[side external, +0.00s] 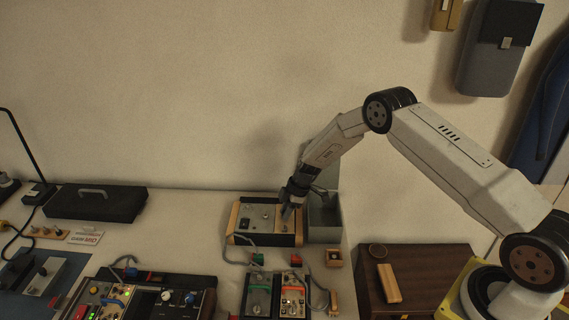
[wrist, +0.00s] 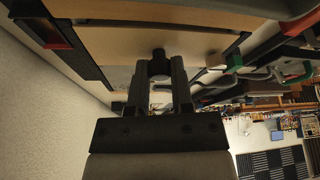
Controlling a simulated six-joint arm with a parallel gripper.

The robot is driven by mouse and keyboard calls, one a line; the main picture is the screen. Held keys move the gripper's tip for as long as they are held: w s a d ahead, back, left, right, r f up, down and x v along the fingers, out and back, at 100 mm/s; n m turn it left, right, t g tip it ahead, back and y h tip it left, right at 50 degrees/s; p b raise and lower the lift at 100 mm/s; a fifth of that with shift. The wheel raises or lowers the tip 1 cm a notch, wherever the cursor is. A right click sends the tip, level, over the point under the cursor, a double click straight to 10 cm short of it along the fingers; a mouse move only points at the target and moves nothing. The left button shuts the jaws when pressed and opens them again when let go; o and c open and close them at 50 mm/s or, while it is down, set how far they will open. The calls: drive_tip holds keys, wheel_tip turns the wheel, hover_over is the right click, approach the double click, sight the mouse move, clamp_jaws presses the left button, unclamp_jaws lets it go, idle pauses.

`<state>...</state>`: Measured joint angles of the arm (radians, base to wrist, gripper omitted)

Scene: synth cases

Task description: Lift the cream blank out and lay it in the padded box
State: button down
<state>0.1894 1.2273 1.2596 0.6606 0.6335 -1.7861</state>
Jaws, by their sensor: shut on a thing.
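My gripper (side external: 286,217) points down at the right part of a wood-sided case (side external: 237,223) with a grey panel. In the wrist view my gripper (wrist: 159,72) is shut on a small dark knob-like part (wrist: 158,54), which I take to belong to the cream blank. A broad tan surface (wrist: 150,36) lies behind it; I cannot tell whether that is the blank or the case's wood. The fingers hide much of the held piece. A grey open box (side external: 326,234), likely the padded box, stands just right of the case; its padding is hard to make out.
Modules with cables (side external: 275,291) stand in front of the case, and a larger console (side external: 150,295) lies front left. A brown cabinet (side external: 430,270) stands right. A black case (side external: 95,203) lies back left.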

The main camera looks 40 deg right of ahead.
drive_tip(key=shift+r, duration=0.55)
drive_tip(key=s+r, duration=1.1)
drive_tip(key=s, duration=0.3)
drive_tip(key=shift+a+r, duration=0.4)
drive_tip(key=shift+r, duration=0.2)
drive_tip(key=shift+r, duration=0.35)
drive_tip(key=shift+r, duration=0.7)
drive_tip(key=shift+r, duration=0.35)
drive_tip(key=shift+r, duration=0.15)
